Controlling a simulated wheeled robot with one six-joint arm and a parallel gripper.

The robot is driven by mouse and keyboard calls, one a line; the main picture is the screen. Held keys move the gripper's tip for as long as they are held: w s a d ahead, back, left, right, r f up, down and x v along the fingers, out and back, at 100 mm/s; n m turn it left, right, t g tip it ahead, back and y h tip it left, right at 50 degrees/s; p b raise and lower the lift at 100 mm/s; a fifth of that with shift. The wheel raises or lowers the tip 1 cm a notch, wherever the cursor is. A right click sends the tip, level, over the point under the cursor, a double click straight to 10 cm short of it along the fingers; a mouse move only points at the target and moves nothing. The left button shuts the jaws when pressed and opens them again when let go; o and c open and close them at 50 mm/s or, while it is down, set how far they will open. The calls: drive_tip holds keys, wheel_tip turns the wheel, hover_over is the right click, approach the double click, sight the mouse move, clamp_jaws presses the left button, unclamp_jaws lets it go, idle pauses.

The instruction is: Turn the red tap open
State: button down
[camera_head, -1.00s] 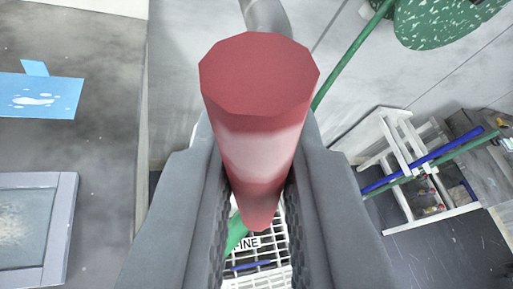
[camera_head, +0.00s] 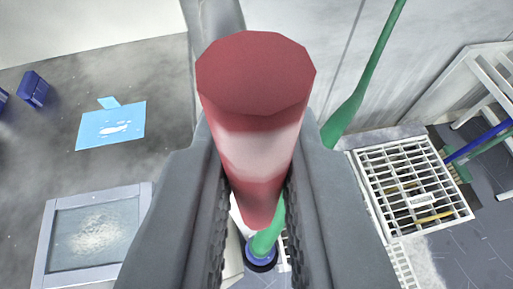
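The red tap handle (camera_head: 255,85) is a tapered, many-sided red bar in the middle of the view, its broad flat end toward the camera. My gripper (camera_head: 258,205) has one dark ridged finger on each side of it, and both appear to press against it. The gripper looks shut on the handle. The fingers hide parts of the handle's sides, and its link to the valve cannot be seen. A grey pipe (camera_head: 216,18) shows behind it at the top.
A green hose (camera_head: 360,90) runs down the wall and shows again below the handle, ending at a blue ring (camera_head: 261,256). A metal grate (camera_head: 410,185) lies at right. A blue sheet (camera_head: 110,127) and a framed panel (camera_head: 95,235) lie at left.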

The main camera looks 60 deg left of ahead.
drive_tip(key=c, duration=1.4)
unclamp_jaws()
drive_tip(key=shift+w, duration=0.1)
drive_tip(key=v, duration=1.7)
drive_tip(key=shift+d, duration=0.2)
